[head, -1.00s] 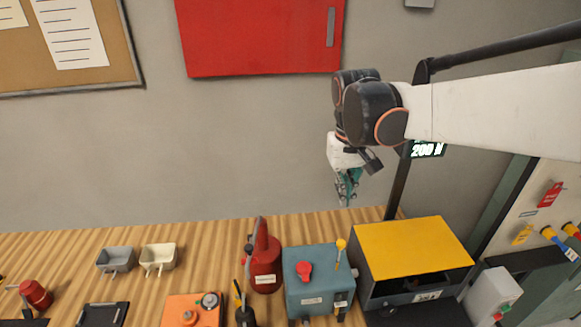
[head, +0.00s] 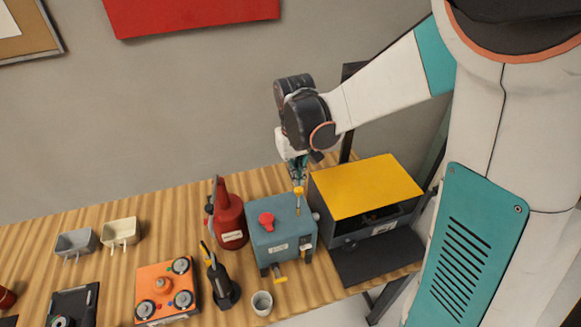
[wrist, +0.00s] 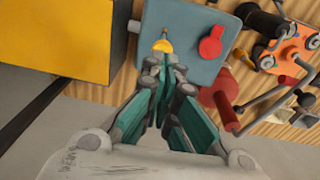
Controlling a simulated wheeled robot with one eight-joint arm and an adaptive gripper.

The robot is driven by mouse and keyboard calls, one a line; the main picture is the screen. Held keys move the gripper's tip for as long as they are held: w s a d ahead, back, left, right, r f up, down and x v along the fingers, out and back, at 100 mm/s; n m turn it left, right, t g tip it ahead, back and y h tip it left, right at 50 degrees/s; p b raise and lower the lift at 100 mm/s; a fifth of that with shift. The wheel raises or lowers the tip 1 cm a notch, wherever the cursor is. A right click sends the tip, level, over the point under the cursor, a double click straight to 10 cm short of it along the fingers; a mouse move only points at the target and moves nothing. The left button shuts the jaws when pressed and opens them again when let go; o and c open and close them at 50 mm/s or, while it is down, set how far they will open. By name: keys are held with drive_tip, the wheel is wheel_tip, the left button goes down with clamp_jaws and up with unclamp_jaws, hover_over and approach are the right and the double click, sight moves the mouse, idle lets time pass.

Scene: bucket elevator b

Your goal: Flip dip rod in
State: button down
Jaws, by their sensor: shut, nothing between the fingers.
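The dip rod, a thin rod with a yellow knob (head: 298,190), stands up from the top of the blue-grey box (head: 258,222) near its back right corner. The knob also shows in the wrist view (wrist: 163,46), just beyond my fingertips. My gripper (head: 298,178) is shut and empty, pointing down right behind and above the knob. In the wrist view my gripper (wrist: 163,64) has its teal fingers together beside the knob; I cannot tell whether they touch it. The box has a red knob (head: 266,219) on top and a yellow crank handle low in front.
A yellow-topped machine (head: 365,186) stands close on the right of the box. A red oil can (head: 229,222) stands close on the left. A black tool, a cup (head: 262,303), an orange block (head: 167,290) and two small trays are further left and in front.

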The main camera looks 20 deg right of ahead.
drive_tip(key=shift+f, duration=0.95)
wheel_tip(320, 180, down, 10)
drive_tip(key=b, duration=0.9)
drive_tip(key=shift+f, duration=0.1)
drive_tip(key=r+p, duration=0.1)
drive_tip(key=r, duration=0.8)
drive_tip(key=r+p, duration=0.1)
drive_tip(key=r, duration=0.4)
drive_tip(key=shift+s+a+p, duration=0.3)
